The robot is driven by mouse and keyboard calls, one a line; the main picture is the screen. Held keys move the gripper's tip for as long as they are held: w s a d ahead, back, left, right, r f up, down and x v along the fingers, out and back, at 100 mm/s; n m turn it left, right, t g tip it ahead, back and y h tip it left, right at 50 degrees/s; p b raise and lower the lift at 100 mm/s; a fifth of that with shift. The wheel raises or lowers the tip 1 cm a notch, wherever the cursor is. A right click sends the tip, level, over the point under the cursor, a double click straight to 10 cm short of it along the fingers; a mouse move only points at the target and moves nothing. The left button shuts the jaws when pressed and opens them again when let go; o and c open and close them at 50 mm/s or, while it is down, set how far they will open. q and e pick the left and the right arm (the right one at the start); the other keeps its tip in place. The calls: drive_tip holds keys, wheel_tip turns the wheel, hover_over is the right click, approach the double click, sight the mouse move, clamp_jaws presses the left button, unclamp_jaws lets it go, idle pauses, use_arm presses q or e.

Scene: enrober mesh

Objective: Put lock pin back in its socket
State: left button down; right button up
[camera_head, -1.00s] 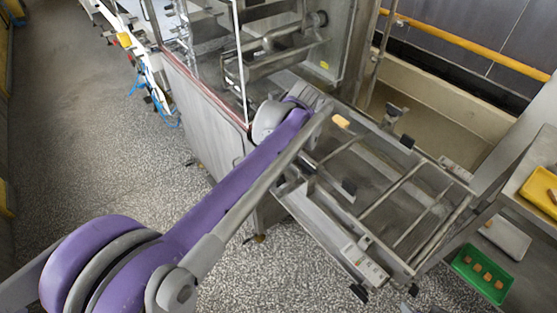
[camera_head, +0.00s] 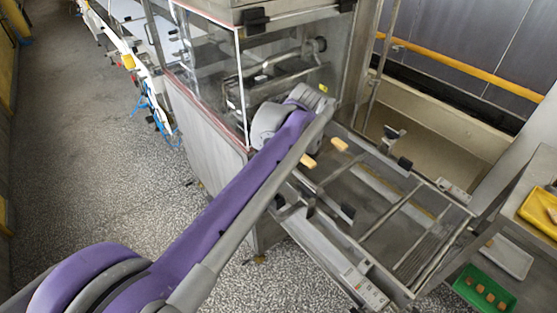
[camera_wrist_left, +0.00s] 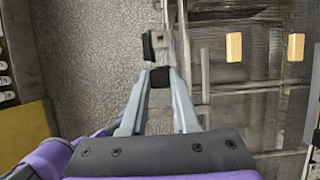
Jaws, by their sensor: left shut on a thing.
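My left gripper (camera_wrist_left: 161,72) shows in the left wrist view, its two grey fingers closing on a small dark block (camera_wrist_left: 160,78). This block sits where a lock pin would be held, but its shape is mostly hidden by the fingers. Beside a metal rail just beyond the fingertips is another black piece (camera_wrist_left: 148,45); I cannot tell whether it touches the held block. In the head view my purple left arm reaches to the machine's frame, and its wrist hides the gripper. I cannot make out the socket. My right gripper is in neither view.
The glass-sided machine (camera_head: 205,70) stands behind. A green tray (camera_head: 484,290) and yellow tray (camera_head: 541,208) are at the right. The speckled floor at left is open.

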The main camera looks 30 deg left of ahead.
use_arm(q)
drive_tip(key=shift+r+p, duration=0.5)
drive_tip(key=shift+r, duration=0.7)
drive_tip(key=shift+f, duration=0.1)
